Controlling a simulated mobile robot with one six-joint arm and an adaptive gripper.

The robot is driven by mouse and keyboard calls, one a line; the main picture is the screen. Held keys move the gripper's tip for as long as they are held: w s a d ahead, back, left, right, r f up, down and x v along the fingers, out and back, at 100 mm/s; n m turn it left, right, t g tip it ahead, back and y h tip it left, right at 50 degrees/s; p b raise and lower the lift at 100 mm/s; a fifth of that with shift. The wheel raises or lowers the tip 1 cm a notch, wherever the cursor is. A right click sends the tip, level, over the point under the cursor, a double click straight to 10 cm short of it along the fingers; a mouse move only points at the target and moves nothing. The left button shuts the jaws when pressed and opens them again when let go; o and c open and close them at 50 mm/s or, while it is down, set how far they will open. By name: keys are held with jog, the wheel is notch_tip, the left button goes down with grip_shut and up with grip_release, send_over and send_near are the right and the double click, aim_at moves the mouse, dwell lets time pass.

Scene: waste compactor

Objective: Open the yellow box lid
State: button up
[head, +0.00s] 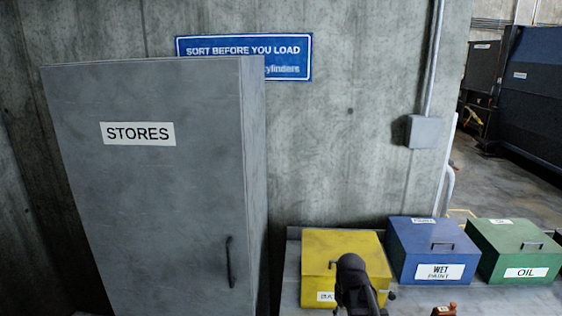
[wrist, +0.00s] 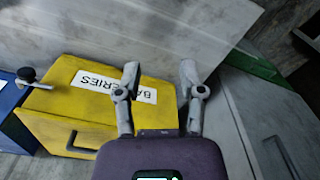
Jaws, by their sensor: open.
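The yellow box (head: 328,245) stands on a low bench, its lid down. Its dark handle shows in the wrist view, where the yellow box (wrist: 60,95) appears upside down with the BATTERIES label (wrist: 113,86). My gripper (head: 352,268) is in front of the box in the head view and hides part of it. In the wrist view my gripper (wrist: 158,80) is open and empty. Contact with the box cannot be told.
A blue WET PAINT box (head: 432,230) and a green OIL box (head: 515,235) stand to the right. A tall grey STORES cabinet (head: 150,190) stands left. A black knob (wrist: 27,75) sticks out beside the yellow box. A small red object (head: 445,310) lies at the bottom edge.

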jog(key=s+a+f+m+b, duration=0.1)
jog(key=s+f+m+b, duration=0.1)
jog(key=s, duration=0.5)
jog(key=shift+a+f+m, duration=0.15)
jog(key=shift+f+m, duration=0.2)
jog(key=shift+m, duration=0.55)
grip_shut()
jog(key=shift+s, duration=0.1)
